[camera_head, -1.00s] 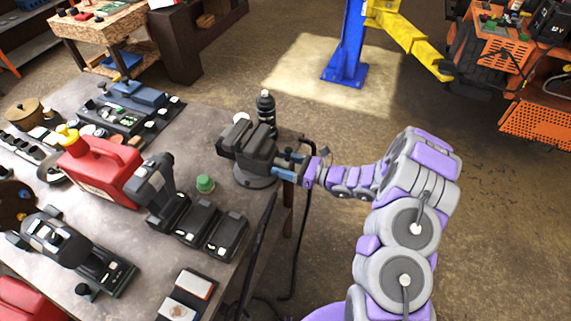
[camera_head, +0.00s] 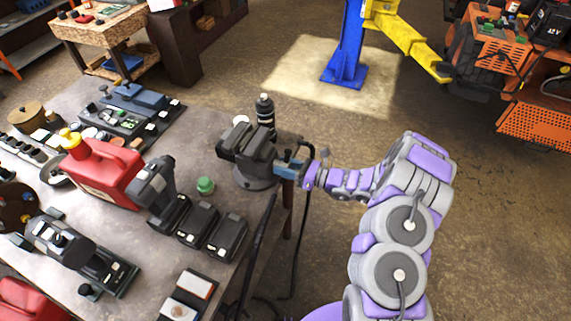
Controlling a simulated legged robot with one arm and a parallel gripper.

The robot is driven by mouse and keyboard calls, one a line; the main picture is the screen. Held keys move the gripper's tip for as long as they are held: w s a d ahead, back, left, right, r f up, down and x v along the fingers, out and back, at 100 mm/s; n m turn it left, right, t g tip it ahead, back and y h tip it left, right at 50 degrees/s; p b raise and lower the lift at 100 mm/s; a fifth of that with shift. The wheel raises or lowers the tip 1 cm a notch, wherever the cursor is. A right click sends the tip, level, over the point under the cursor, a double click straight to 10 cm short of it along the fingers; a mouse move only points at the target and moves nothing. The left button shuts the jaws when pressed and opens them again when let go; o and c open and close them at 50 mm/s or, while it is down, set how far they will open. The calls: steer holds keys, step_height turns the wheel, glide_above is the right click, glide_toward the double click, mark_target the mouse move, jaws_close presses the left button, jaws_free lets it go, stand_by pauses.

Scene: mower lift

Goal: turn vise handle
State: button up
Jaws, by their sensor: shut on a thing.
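The dark grey vise (camera_head: 250,155) is mounted at the right edge of the workbench. Its jaws face the left and its screw end points right, towards my arm. My gripper (camera_head: 301,168) is at the screw end of the vise, shut on the vise handle, most of which my gripper hides. A blue-grey part (camera_head: 287,166) shows between the vise body and my gripper. My purple and grey arm reaches in from the lower right.
The workbench (camera_head: 95,225) holds a red fuel can (camera_head: 104,172), a black bottle (camera_head: 265,112), a green cap (camera_head: 205,185) and several black battery packs (camera_head: 197,222). A blue lift post (camera_head: 345,50) stands behind. The floor to the right is mostly clear.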

steer(key=shift+m, duration=0.5)
steer(key=o, duration=0.8)
steer(key=shift+w+f, duration=0.15)
steer(key=shift+o, duration=1.2)
steer(key=shift+a, duration=0.15)
steer(key=p+v, duration=0.1)
steer(key=v, duration=1.6)
steer(key=shift+d+p, duration=0.25)
steer(key=shift+p, duration=0.1)
